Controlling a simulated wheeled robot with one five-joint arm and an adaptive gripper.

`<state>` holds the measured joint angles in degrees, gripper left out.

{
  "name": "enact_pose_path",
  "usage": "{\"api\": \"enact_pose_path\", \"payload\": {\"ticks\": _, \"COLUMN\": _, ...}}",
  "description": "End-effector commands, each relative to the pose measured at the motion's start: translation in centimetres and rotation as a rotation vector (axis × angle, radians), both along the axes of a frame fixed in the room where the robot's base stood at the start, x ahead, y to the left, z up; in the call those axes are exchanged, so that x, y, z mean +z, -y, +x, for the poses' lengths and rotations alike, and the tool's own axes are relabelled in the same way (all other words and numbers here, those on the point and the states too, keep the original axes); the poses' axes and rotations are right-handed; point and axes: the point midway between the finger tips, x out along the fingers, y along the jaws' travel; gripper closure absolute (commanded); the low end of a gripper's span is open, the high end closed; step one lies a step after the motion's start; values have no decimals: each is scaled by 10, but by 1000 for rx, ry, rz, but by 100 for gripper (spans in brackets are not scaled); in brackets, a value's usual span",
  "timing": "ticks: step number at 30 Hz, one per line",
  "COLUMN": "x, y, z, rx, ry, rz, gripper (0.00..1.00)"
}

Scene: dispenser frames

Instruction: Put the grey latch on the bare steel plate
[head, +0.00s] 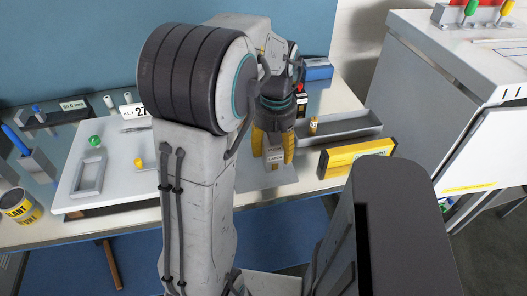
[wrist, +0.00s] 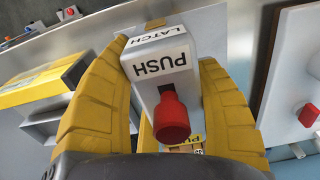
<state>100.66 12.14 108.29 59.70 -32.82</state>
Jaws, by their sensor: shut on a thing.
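The grey latch (wrist: 150,93), a grey block with a red knob and labels reading PUSH and LATCH, is between the yellow fingers of my gripper (wrist: 165,90) in the wrist view. Both fingers close on its sides. In the head view my gripper (head: 273,154) points down with the latch (head: 273,157) between its fingertips. A plain grey plate (head: 250,183), seemingly the bare steel plate, lies under and around the latch. I cannot tell whether the latch touches it. My arm hides part of the table to the left.
A grey open tray (head: 345,127) holding a small bottle (head: 313,124) and a yellow box (head: 357,157) stand right of the gripper. A white board (head: 115,185) with a raised frame lies left. A white cabinet (head: 440,75) stands far right.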

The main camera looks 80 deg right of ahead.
Motion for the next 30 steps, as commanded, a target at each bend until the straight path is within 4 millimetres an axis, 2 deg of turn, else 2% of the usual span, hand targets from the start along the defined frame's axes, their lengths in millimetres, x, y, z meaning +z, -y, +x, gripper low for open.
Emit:
{"api": "enact_pose_path", "payload": {"ticks": 6, "x": -22, "y": 34, "z": 20, "rx": 2, "ry": 1, "rz": 1, "gripper": 79}}
{"api": "enact_pose_path", "payload": {"ticks": 12, "x": -34, "y": 51, "z": 30, "rx": 0, "ry": -1, "rz": -1, "gripper": 79}}
{"api": "enact_pose_path", "payload": {"ticks": 19, "x": -42, "y": 56, "z": 33, "rx": -2, "ry": -1, "rz": -1, "gripper": 79}}
{"api": "enact_pose_path", "payload": {"ticks": 30, "x": -77, "y": 56, "z": 33, "rx": -2, "ry": 0, "rz": 0, "gripper": 79}}
